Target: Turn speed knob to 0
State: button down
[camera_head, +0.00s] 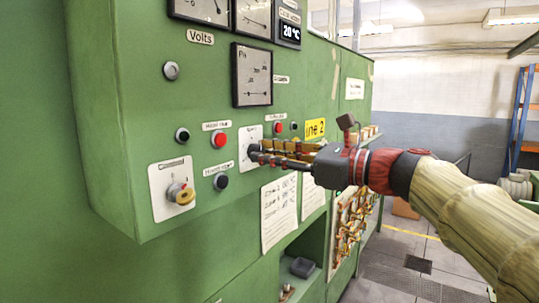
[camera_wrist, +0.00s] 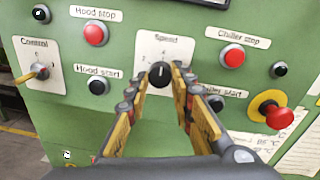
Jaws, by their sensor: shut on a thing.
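The speed knob (camera_wrist: 159,74) is a black dial on a white plate (camera_wrist: 150,48) labelled Speed, on the green panel. In the wrist view its pointer looks about upright. My gripper (camera_wrist: 160,78) has its two yellow-padded fingers closed around the knob, one on each side. In the head view my gripper (camera_head: 256,153) reaches in from the right and its fingertips meet the panel at the white speed plate (camera_head: 247,137). There the fingers hide most of the knob.
The red hood stop button (camera_wrist: 95,34) and black hood start button (camera_wrist: 98,86) sit left of the knob. The red chiller stop button (camera_wrist: 232,56) and a red emergency knob (camera_wrist: 279,117) are right. The control switch (camera_wrist: 38,72) is far left. Paper sheets (camera_head: 279,212) hang below.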

jog(key=shift+n+b, duration=0.3)
jog(key=shift+b, duration=0.05)
jog(key=n+b, duration=0.9)
jog(key=n, duration=0.2)
jog(key=n+h+b, duration=0.1)
jog(key=n+b, duration=0.8)
jog(key=n, duration=0.2)
jog(key=shift+t, duration=0.3)
jog(key=shift+r+n, duration=0.1)
jog(key=shift+n, duration=0.3)
jog(key=c, duration=1.6)
grip_release()
jog(key=shift+o, duration=0.3)
